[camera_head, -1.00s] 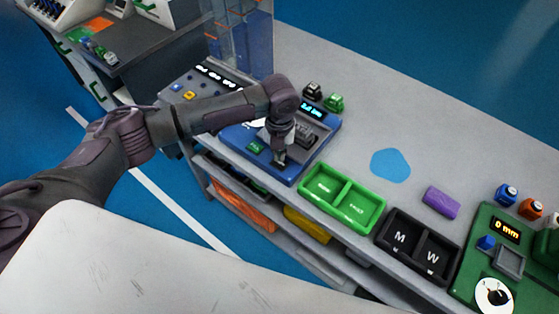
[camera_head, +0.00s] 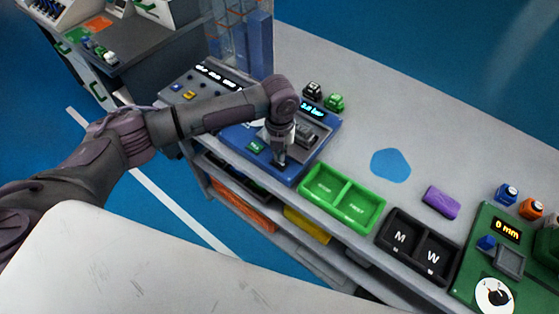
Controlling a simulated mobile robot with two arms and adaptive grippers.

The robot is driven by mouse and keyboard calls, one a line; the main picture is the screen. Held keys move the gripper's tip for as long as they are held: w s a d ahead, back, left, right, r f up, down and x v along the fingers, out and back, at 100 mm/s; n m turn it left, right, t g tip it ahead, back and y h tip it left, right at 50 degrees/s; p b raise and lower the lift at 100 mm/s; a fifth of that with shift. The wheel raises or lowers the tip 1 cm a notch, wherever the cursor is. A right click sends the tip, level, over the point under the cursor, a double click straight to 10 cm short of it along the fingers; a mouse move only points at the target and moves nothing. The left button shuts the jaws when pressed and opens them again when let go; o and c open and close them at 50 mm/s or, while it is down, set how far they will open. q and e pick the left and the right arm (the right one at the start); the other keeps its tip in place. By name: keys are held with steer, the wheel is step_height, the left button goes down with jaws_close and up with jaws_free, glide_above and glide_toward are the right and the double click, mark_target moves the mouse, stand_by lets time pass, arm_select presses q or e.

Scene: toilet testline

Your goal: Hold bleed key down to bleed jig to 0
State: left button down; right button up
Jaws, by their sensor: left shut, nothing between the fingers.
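The blue jig (camera_head: 240,138) sits on the bench near its left end. Its lit display (camera_head: 313,107) shows small digits that look like "3.0 bar", though they are hard to read. A green key (camera_head: 255,147) shows on the jig's front panel. My left gripper (camera_head: 279,161) is shut and empty, pointing down at the panel just right of the green key. Its fingertips hide what lies under them, so I cannot see the bleed key or tell whether it is pressed. My right gripper is not in view.
A green two-part tray (camera_head: 342,184) and a black tray marked M and W (camera_head: 390,247) stand right of the jig. A purple block (camera_head: 441,202) and a green gauge station (camera_head: 470,265) lie further right. Behind the jig are small black (camera_head: 312,91) and green (camera_head: 334,102) items.

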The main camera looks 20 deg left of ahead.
arm_select(q)
steer(key=shift+f+b, duration=0.5)
steer(key=shift+f, duration=0.6)
stand_by(0.5)
stand_by(0.6)
step_height(320, 180, up, 7)
steer(key=p, duration=0.6)
steer(key=shift+f+p, duration=0.2)
steer(key=shift+p, duration=0.2)
steer(key=shift+f, duration=0.15)
